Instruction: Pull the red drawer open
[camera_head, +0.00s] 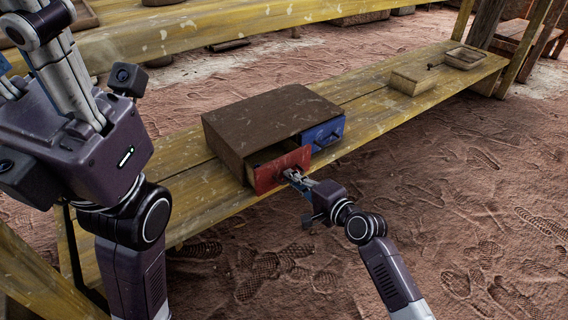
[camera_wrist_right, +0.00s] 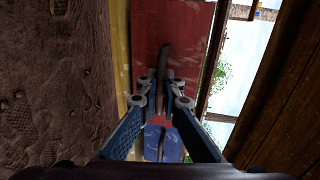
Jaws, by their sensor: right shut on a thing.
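The red drawer (camera_head: 279,169) stands partly out of the left side of a dark brown wooden cabinet (camera_head: 265,117), with its open top showing. My right gripper (camera_head: 292,175) is at the drawer's front, shut on its handle. In the right wrist view, the red front (camera_wrist_right: 172,30) fills the upper middle and the dark handle (camera_wrist_right: 164,62) lies between my right fingertips (camera_wrist_right: 161,78). My left gripper (camera_head: 42,20) is at the upper left, away from the cabinet. Its fingertips are not clear, so I cannot tell its opening.
A shut blue drawer (camera_head: 323,136) with a handle sits right of the red one. The cabinet stands on a yellow, worn plank bench (camera_head: 365,118). Two small wooden trays (camera_head: 413,80) (camera_head: 464,57) lie farther along it. The dirt floor (camera_head: 450,190) in front is clear.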

